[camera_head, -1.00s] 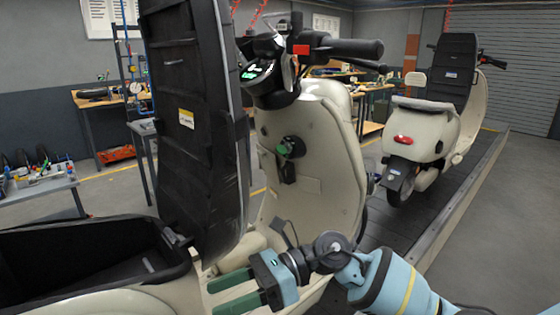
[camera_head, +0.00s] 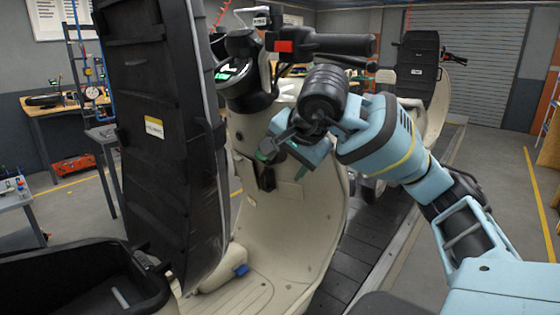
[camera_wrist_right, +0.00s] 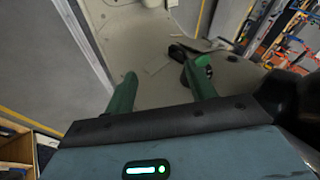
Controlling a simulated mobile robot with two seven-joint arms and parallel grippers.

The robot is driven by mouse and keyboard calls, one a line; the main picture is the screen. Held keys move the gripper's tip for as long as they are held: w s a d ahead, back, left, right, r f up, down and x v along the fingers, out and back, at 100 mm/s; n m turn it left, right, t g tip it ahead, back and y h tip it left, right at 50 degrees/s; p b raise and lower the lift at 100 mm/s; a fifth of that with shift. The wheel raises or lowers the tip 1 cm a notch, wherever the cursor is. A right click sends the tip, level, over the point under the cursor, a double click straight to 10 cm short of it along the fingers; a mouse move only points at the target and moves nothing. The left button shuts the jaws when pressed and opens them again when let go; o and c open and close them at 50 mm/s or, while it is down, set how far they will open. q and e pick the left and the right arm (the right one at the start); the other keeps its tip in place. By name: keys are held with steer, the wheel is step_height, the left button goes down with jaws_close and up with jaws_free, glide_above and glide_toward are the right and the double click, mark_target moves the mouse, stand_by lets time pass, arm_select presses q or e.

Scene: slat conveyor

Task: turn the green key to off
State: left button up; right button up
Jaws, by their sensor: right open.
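The green key (camera_wrist_right: 203,61) sits on its black lock, just beyond and beside the tip of one finger in the right wrist view. The lock is on the inner face of the cream scooter's leg shield (camera_head: 310,220). My right gripper (camera_head: 268,153) is raised in front of that panel and covers most of the lock area in the head view; I cannot make out the key for sure there. In the wrist view its two green fingers (camera_wrist_right: 160,72) are spread apart with nothing between them. My left gripper is out of view.
A second scooter (camera_head: 417,80) stands farther along the slat conveyor (camera_head: 345,270).

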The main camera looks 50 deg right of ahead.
glide_toward(260, 155)
steer(key=p+x, duration=0.1)
steer(key=x, duration=0.3)
steer(key=shift+w+d+f, duration=0.1)
steer(key=shift+f, duration=0.25)
steer(key=shift+x, duration=1.7)
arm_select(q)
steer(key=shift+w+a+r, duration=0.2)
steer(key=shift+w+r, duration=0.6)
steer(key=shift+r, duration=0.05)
arm_select(e)
steer(key=shift+w, duration=0.15)
